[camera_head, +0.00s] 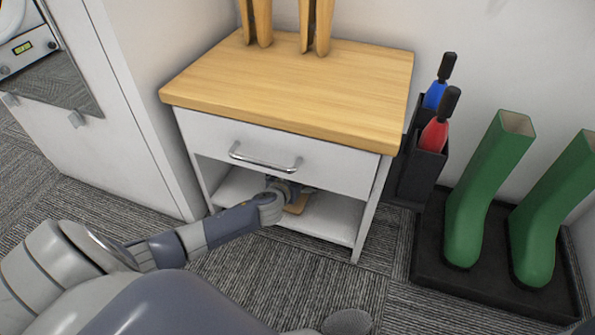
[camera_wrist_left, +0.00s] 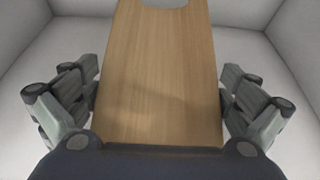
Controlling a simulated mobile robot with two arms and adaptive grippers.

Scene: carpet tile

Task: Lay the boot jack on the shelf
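The boot jack is a flat wooden board with a rounded notch at its far end. It fills the middle of the left wrist view (camera_wrist_left: 160,85), and a small part shows in the head view (camera_head: 297,204). The shelf (camera_head: 325,220) is the white open compartment under the drawer. My left gripper (camera_wrist_left: 159,90) reaches inside it, one finger at each long side of the board. The fingers are at or very near its edges; whether they press on it is unclear. In the head view my left wrist hides most of the board. My right gripper is out of view.
The cabinet has a closed drawer (camera_head: 260,150) above the shelf and a wooden top (camera_head: 290,85) with upright wooden pieces at the back. To the right are a dark holder (camera_head: 420,172) with brushes and a black tray (camera_head: 480,291) with green boots (camera_head: 484,190).

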